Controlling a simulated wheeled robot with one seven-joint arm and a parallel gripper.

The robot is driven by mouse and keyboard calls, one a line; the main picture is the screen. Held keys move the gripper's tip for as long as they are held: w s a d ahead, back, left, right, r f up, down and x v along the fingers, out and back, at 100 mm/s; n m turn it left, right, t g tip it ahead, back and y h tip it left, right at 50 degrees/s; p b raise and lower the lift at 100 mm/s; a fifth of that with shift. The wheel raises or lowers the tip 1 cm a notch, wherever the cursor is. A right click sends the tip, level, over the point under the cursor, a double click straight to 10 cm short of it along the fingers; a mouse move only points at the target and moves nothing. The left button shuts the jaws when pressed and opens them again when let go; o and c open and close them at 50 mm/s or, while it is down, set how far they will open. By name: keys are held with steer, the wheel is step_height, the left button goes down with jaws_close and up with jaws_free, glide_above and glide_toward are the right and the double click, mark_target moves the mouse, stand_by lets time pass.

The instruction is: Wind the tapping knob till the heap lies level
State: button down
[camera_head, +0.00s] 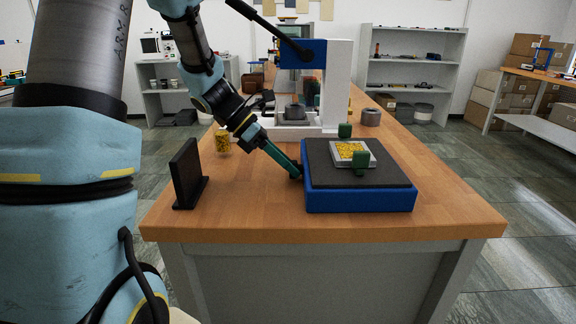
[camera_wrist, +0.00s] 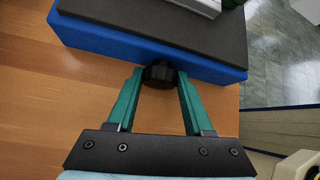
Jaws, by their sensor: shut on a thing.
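The tapping machine is a blue base (camera_head: 360,200) with a dark top plate (camera_head: 320,178), near the front of the wooden bench. A pale square mould (camera_head: 371,162) sits on the plate between two green blocks and holds a yellow granular heap (camera_head: 350,152). The heap spreads over the mould, but I cannot tell how level it lies. The black tapping knob (camera_wrist: 159,75) sticks out of the blue side in the wrist view. My gripper (camera_head: 297,174) reaches that side, its teal fingers shut on the knob from both sides. In the head view the knob is mostly hidden.
A black upright plate on a foot (camera_head: 186,175) stands left of my gripper. A jar of yellow grains (camera_head: 222,141) is behind it. A white and blue press (camera_head: 337,85) and a grey ring (camera_head: 371,117) stand further back. The front bench strip is clear.

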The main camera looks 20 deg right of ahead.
steer(key=t+b, duration=0.1)
steer(key=b, duration=0.1)
steer(key=m+t+b, duration=0.1)
steer(key=b, duration=0.2)
steer(key=shift+s+a+f+m+t+h, duration=0.1)
steer(key=shift+s+f+m+t+h, duration=0.05)
steer(key=shift+f+m+t+h, duration=0.2)
steer(key=b, duration=0.1)
steer(key=t+b, duration=0.1)
steer(key=shift+s+r+m+h+b, duration=0.1)
steer(key=shift+r+m+h+b, duration=0.05)
steer(key=shift+m+h+b, duration=0.15)
steer(key=shift+b, duration=0.35)
steer(key=shift+r+t, duration=0.15)
steer(key=shift+t, duration=0.1)
steer(key=shift+c, duration=1.5)
jaws_free()
steer(key=p+v, duration=0.1)
steer(key=v, duration=0.9)
steer(key=shift+a+r, duration=0.25)
steer(key=shift+a, duration=0.1)
